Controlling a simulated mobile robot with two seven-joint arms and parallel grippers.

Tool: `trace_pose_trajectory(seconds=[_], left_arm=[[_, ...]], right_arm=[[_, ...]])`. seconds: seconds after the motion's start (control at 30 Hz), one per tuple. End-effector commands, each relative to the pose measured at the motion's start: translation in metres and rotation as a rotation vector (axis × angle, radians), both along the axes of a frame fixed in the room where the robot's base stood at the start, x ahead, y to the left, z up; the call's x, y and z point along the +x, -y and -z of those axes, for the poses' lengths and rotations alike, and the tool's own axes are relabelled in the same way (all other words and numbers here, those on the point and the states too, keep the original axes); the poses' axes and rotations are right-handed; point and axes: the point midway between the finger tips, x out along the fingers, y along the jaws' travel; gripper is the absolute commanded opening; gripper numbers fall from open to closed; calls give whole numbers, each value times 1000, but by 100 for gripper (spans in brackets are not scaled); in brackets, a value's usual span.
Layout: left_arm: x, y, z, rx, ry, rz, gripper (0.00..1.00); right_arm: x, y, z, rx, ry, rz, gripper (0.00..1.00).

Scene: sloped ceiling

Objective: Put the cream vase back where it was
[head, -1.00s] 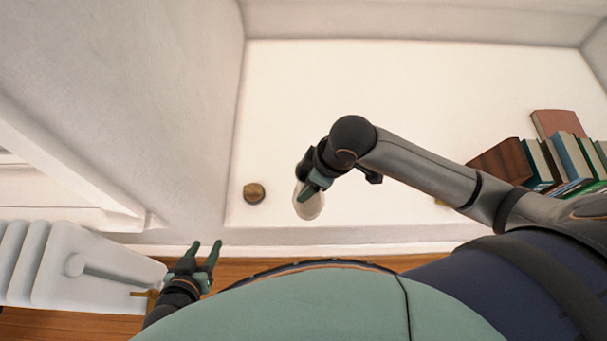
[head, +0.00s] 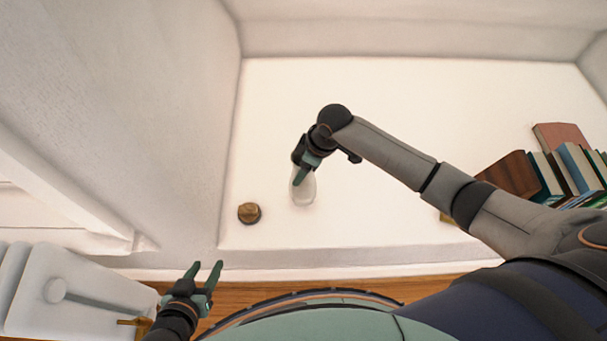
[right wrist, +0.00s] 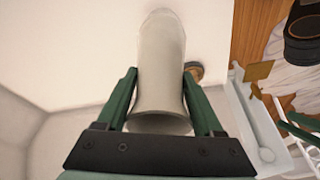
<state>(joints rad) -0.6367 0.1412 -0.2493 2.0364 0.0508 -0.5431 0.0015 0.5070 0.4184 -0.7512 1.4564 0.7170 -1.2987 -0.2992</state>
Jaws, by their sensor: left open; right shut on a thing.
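The cream vase (head: 304,189) is over the white shelf surface (head: 370,210), toward its front left. It fills the middle of the right wrist view (right wrist: 161,75), its open mouth toward my gripper. My right gripper (head: 303,172) is shut on the vase, with one green finger on each side of it in the right wrist view (right wrist: 162,100). I cannot tell whether the vase's base touches the shelf. My left gripper (head: 207,276) is open and empty, low in front of the shelf edge.
A small round brown object (head: 249,213) stands on the shelf just left of the vase. A row of books (head: 570,172) with a brown wooden block (head: 511,176) is at the right. The shelf's middle and back are clear.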

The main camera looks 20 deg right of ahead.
Motion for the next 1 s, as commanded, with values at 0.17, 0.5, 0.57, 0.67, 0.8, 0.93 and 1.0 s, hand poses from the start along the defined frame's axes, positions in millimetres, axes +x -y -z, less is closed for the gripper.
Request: trace_pose_trajectory(seconds=[0.17, 0.5, 0.57, 0.67, 0.8, 0.93, 1.0], left_arm=[[-4, -2, 10, 6, -10, 1, 50], [-4, -3, 9, 7, -8, 1, 50], [-4, -3, 9, 7, -8, 1, 50], [-4, -3, 9, 7, -7, 0, 50], [-3, -3, 9, 7, -6, 0, 50], [-3, -3, 8, 7, -5, 0, 50], [-3, -3, 8, 7, -5, 0, 50]], right_arm=[[-2, 0, 24, 0, -3, 0, 0], [-2, 0, 26, 0, -2, -1, 0], [-2, 0, 27, -2, -4, -1, 73], [-3, 0, 27, -1, -5, -1, 84], [-3, 0, 27, -1, -5, -1, 99], [-3, 0, 27, -1, -5, -1, 99], [-3, 0, 27, -1, -5, -1, 99]])
